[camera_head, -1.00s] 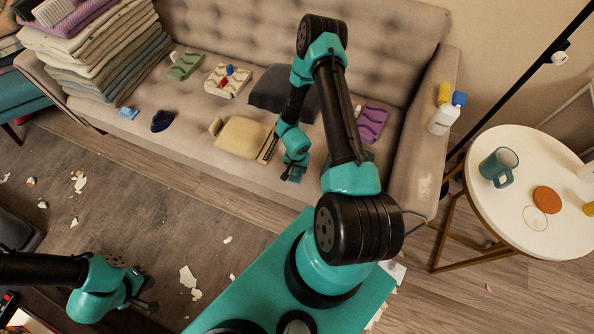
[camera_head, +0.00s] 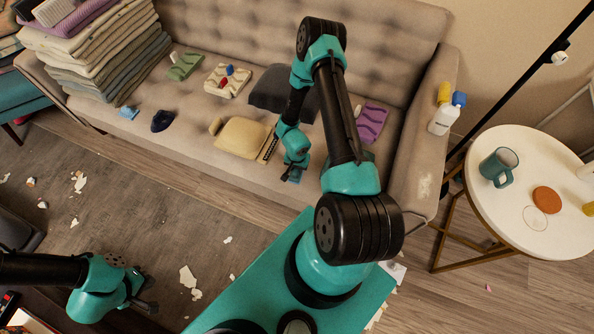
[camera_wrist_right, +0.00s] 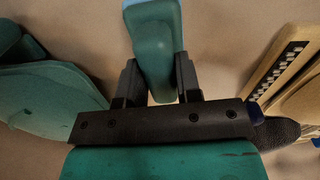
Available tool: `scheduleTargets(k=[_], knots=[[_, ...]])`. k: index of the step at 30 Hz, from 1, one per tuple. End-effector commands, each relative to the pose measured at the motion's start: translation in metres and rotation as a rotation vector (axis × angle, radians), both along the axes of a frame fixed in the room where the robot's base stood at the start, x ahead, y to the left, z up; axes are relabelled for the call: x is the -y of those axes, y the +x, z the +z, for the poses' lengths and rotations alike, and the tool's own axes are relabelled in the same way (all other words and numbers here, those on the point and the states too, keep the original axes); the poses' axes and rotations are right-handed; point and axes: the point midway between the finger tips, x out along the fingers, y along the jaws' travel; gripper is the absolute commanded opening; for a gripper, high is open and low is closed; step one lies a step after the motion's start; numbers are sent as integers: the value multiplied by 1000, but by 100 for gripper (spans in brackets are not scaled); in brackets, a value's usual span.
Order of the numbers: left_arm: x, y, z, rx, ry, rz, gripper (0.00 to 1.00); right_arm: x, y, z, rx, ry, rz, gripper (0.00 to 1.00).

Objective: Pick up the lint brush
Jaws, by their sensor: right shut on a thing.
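The lint brush appears to be the teal piece with a light-blue end (camera_wrist_right: 156,45) between my right gripper's fingers in the right wrist view. My right gripper (camera_wrist_right: 158,80) is shut on it, one dark finger on each side. In the head view my right gripper (camera_head: 293,176) is low over the front of the sofa seat, right of a cream brush-like item (camera_head: 242,138); the held piece is mostly hidden there. My left gripper (camera_head: 150,294) is over the floor at the lower left, its fingers apart and seemingly empty.
The sofa seat holds folded cloths (camera_head: 184,66), a dark blue item (camera_head: 162,121) and a purple cloth (camera_head: 371,122). A round white table (camera_head: 500,220) with a mug (camera_head: 497,167) is at right. Scraps litter the floor.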

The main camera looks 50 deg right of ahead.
Motion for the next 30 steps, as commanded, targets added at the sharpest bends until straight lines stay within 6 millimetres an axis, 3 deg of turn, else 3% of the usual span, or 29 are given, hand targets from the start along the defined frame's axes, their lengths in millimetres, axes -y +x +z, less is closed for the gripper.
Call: scheduleTargets(k=[5, 17, 30], knots=[[0, 0, 0, 0, 0, 0, 0, 0, 0, 0, 0, 0, 0, 7], [0, 0, 0, 0, 0, 0, 0, 0, 1, 9, 0, -1, 0, 7], [0, 0, 0, 0, 0, 0, 0, 1, 0, 73, 2, -1, -2, 7]])
